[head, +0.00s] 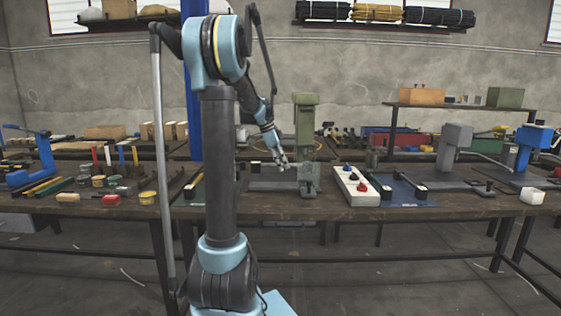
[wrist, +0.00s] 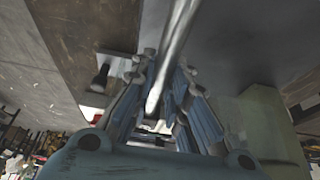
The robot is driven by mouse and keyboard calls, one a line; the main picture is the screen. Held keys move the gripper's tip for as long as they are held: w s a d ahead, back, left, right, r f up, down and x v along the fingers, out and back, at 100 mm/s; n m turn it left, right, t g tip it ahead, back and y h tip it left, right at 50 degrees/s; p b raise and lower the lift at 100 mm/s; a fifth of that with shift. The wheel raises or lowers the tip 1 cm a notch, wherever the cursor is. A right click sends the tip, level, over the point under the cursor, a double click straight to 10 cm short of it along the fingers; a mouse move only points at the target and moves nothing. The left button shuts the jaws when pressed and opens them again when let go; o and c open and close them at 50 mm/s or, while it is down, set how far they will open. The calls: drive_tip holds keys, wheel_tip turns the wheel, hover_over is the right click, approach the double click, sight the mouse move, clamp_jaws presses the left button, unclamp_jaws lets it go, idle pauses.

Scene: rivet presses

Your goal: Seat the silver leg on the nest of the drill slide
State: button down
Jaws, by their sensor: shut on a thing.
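In the wrist view my gripper (wrist: 163,85) is shut on a long, smooth silver leg (wrist: 176,45), which extends from between the fingers to the top edge of the picture. In the head view my gripper (head: 281,162) hangs over the bench, just left of the green press column (head: 306,130). The leg is too small to make out clearly there. A grey plate (head: 268,184) lies on the bench below and left of my gripper. I cannot tell for certain which part is the drill slide or its nest. The far end of the leg is out of the wrist view.
Grey (head: 455,145) and blue (head: 533,145) presses stand further right. Small blocks and cans crowd the left bench.

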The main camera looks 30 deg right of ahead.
drive_tip(key=shift+f, duration=2)
drive_tip(key=shift+f, duration=0.65)
drive_tip(key=c, duration=1.5)
unclamp_jaws()
drive_tip(key=shift+r, duration=0.1)
drive_tip(key=v, duration=1.1)
drive_tip(key=shift+w+r, duration=0.1)
drive_tip(key=shift+r, duration=0.25)
drive_tip(key=shift+a, duration=0.2)
